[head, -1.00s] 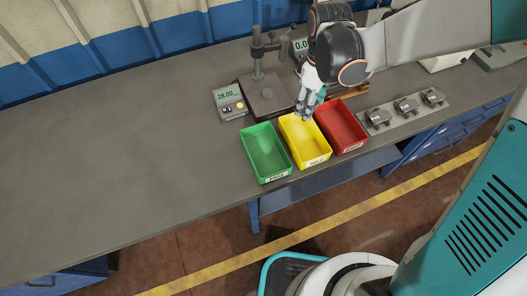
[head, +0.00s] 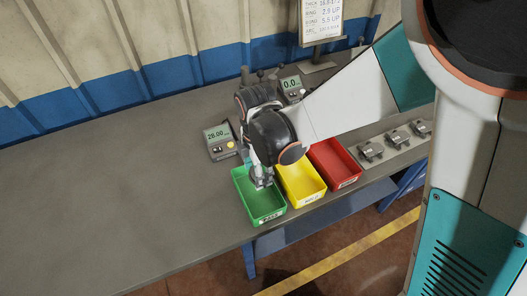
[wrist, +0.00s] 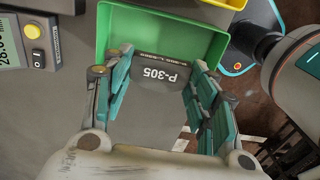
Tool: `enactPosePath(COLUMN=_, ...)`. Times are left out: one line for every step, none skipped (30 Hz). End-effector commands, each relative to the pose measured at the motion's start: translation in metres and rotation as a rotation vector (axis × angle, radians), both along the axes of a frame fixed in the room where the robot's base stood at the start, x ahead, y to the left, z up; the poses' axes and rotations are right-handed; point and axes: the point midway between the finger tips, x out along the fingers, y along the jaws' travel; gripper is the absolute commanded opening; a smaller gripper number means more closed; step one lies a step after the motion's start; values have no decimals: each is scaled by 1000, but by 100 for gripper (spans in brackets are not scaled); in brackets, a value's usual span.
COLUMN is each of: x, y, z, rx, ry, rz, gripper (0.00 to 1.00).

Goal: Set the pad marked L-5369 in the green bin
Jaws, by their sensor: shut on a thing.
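The green bin (head: 259,208) stands at the left of a row of bins on the bench. My gripper (head: 263,181) is over the back part of it in the head view. In the wrist view my gripper (wrist: 160,66) is shut on a dark grey pad (wrist: 160,74). The pad shows the large white marking P-305 and a smaller line of text that I cannot read clearly. The pad overlaps the near edge of the green bin (wrist: 180,32) in this view. I cannot tell its exact height. In the head view the arm and fingers hide most of the pad.
A yellow bin (head: 302,184) and a red bin (head: 334,163) stand to the right of the green bin. Metal parts on a plate (head: 371,151) lie further right. A display unit reading 28.00 (head: 218,141) stands behind the green bin. The bench (head: 110,200) is clear at left.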

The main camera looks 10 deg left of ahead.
Motion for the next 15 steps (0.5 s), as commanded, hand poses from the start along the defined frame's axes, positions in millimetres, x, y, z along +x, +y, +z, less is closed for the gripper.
enactPosePath(x=1, y=0, z=-18, rx=0, ry=0, rz=-1, gripper=24)
enactPosePath(x=1, y=0, z=-24, rx=0, ry=0, rz=-1, gripper=24)
enactPosePath(x=0, y=0, z=-32, rx=0, ry=0, rz=-1, gripper=24)
enactPosePath(x=1, y=0, z=-38, rx=0, ry=0, rz=-1, gripper=24)
enactPosePath(x=1, y=0, z=-44, rx=0, ry=0, rz=-1, gripper=24)
enactPosePath(x=1, y=0, z=-50, rx=0, ry=0, rz=-1, gripper=24)
enactPosePath(x=1, y=0, z=-55, rx=0, ry=0, rz=-1, gripper=24)
enactPosePath(x=1, y=0, z=-58, rx=0, ry=0, rz=-2, gripper=24)
enactPosePath(x=1, y=0, z=-62, rx=0, ry=0, rz=-2, gripper=24)
enactPosePath(x=1, y=0, z=-65, rx=0, ry=0, rz=-2, gripper=24)
enactPosePath(x=1, y=0, z=-67, rx=0, ry=0, rz=-2, gripper=24)
enactPosePath(x=1, y=0, z=-68, rx=0, ry=0, rz=-2, gripper=24)
enactPosePath(x=1, y=0, z=-69, rx=0, ry=0, rz=-2, gripper=24)
enactPosePath(x=1, y=0, z=-69, rx=0, ry=0, rz=-2, gripper=24)
enactPosePath(x=1, y=0, z=-71, rx=0, ry=0, rz=-2, gripper=24)
